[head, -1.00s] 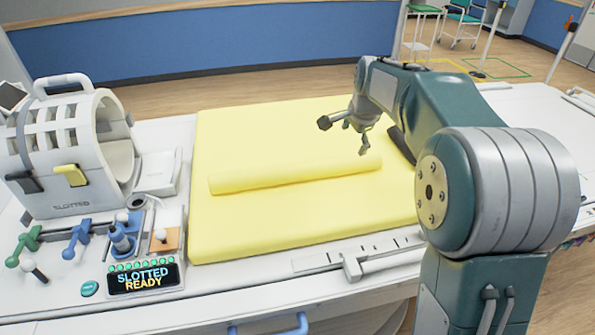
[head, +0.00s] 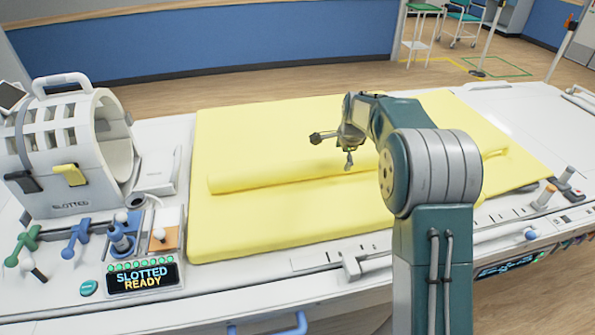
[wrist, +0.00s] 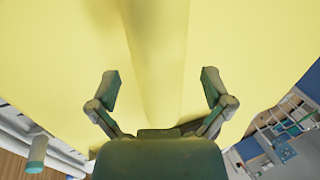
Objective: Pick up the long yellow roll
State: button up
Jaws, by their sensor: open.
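The long yellow roll (head: 270,176) lies across the yellow mat (head: 265,230) in the head view. Its right part passes behind my arm, and its right end (head: 495,152) shows beyond it. My gripper (head: 350,158) is open over the middle stretch of the roll, pointing down. In the wrist view the roll (wrist: 158,60) runs lengthwise between the two spread fingers of my gripper (wrist: 160,85), with yellow mat on both sides. No contact with the roll shows; the exact height above it is hard to tell.
A white slotted cylinder (head: 70,145) stands on the left of the white table, behind small coloured handles and a display (head: 143,280). A rail with a slider (head: 350,265) runs along the front. Small knobs (head: 548,192) stand at the right.

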jog(key=x, duration=0.3)
jog(key=shift+f, duration=0.35)
jog(key=c, duration=1)
jog(key=shift+r, duration=0.1)
jog(key=shift+c, duration=0.2)
